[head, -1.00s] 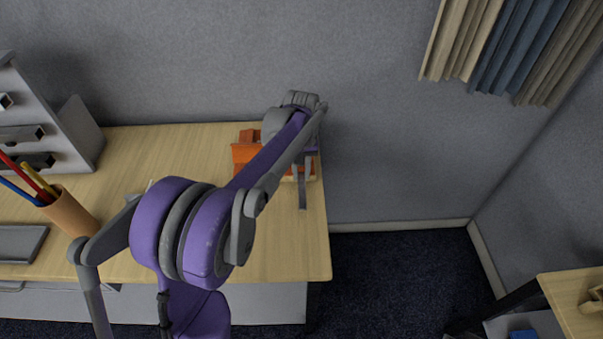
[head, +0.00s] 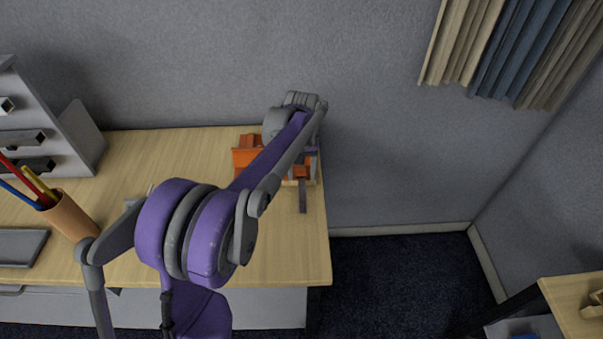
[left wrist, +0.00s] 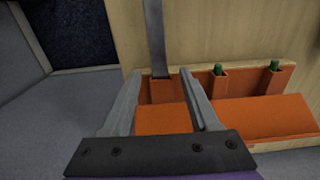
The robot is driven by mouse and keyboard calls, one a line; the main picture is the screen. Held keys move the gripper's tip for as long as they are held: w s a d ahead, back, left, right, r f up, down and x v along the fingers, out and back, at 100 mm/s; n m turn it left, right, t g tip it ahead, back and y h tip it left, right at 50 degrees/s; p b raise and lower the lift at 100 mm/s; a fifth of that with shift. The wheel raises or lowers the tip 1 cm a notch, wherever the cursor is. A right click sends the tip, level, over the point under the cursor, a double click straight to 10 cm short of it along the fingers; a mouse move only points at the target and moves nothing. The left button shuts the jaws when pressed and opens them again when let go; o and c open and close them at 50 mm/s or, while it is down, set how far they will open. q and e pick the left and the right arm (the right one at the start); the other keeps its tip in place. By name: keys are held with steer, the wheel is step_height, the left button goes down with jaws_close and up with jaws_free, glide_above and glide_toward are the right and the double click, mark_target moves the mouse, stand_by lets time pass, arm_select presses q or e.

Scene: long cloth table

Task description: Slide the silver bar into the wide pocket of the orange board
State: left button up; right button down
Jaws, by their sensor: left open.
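The silver bar (left wrist: 155,35) has its lower end in or at the mouth of a pocket of the orange board (left wrist: 250,118); how deep it sits is hidden. The bar (head: 302,198) also shows in the head view, sticking out toward the table's front, beside the orange board (head: 246,154). My left gripper (left wrist: 157,72) is open, one finger on each side of that pocket and the bar's end, with visible gaps. In the head view my left arm covers much of the board. My right gripper is not in view.
Two other narrower pockets hold dark green pieces (left wrist: 218,69). The wall is close behind the board and the table's right edge is near it. A pencil cup (head: 70,218) and a grey rack (head: 60,120) stand at left. The table's front right is clear.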

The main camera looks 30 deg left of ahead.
mark_target(302, 180)
arm_select(q)
step_height(302, 180, up, 10)
steer(key=shift+r, duration=0.15)
stand_by(0.3)
